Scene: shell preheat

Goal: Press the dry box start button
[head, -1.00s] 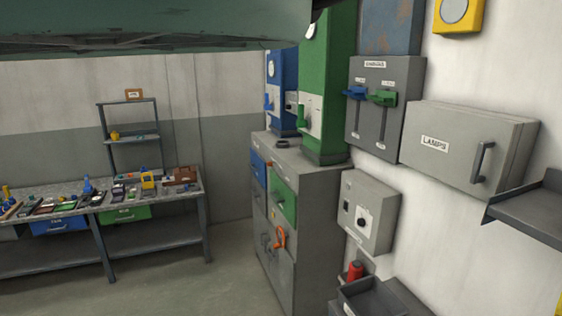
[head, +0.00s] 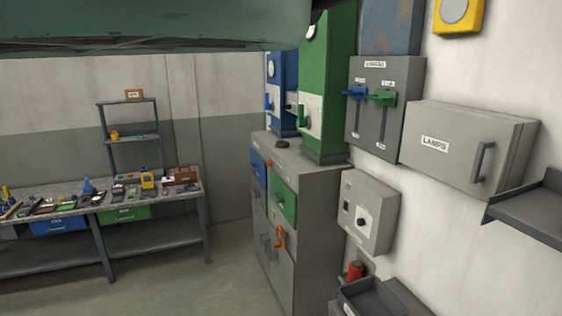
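No label reading dry box is legible in the head view, so I cannot tell which control is the dry box start button. A small grey wall box (head: 368,212) with a dark round knob (head: 362,221) and small fittings on its face hangs at right of centre. A grey cabinet (head: 310,225) stands left of it, with a small dark round thing (head: 282,143) on its top. Blue (head: 283,92) and green (head: 328,85) upright units stand on this cabinet, each with a lever. My gripper is not in view.
A grey box labelled LAMPS (head: 470,145) and a panel with blue and green levers (head: 384,120) are on the right wall. A dark shelf (head: 530,212) juts out at right. A cluttered workbench (head: 105,200) stands at left. Open floor (head: 190,285) lies between bench and cabinet.

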